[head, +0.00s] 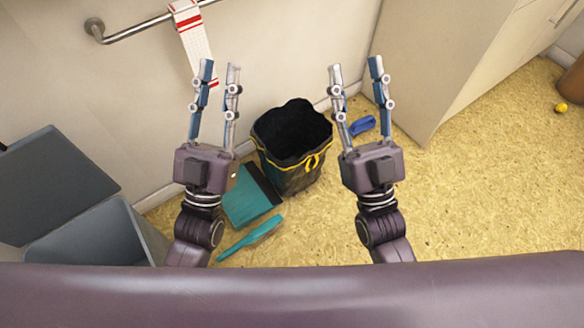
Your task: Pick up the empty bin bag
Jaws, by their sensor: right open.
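A black bin bag (292,133) with a yellow drawstring stands on the floor near the wall, its dark mouth open upward. Whether a bin is inside it I cannot tell. My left gripper (220,66) is at the upper left of the bag in the picture, open with nothing between its fingers. My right gripper (356,66) is at the bag's upper right in the picture, open and empty. Neither gripper holds the bag. The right gripper's body appears close beside the bag's right edge in the picture.
A teal dustpan (250,199) and teal brush (252,237) lie left of the bag. A grey lidded bin (95,236) stands at left. A striped towel (191,38) hangs from a rail (134,29). A blue object (362,125) lies by the cabinet (440,60). Floor at right is mostly clear.

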